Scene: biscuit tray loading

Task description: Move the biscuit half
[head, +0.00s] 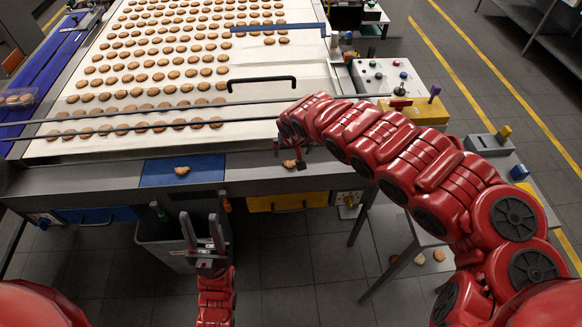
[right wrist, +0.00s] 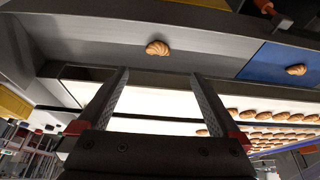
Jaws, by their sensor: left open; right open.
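One biscuit half (head: 182,171) lies on the blue mat (head: 155,178) on the front ledge; it also shows in the right wrist view (right wrist: 296,70). Another biscuit piece (head: 289,164) lies on the bare grey ledge to the right of the mat and shows in the right wrist view (right wrist: 157,48), just beyond the fingertips. My right gripper (head: 289,154) is open at this piece, with nothing visible between its fingers (right wrist: 160,73). My left gripper (head: 199,215) is open and empty, pointing up in front of the ledge, over a grey bin.
The white conveyor (head: 60,151) behind the ledge carries many rows of biscuits. Two metal rails and a black handle (head: 262,80) cross its front. The grey bin (head: 150,232) stands below the ledge. A control box (head: 385,76) and yellow block (head: 420,110) stand at right.

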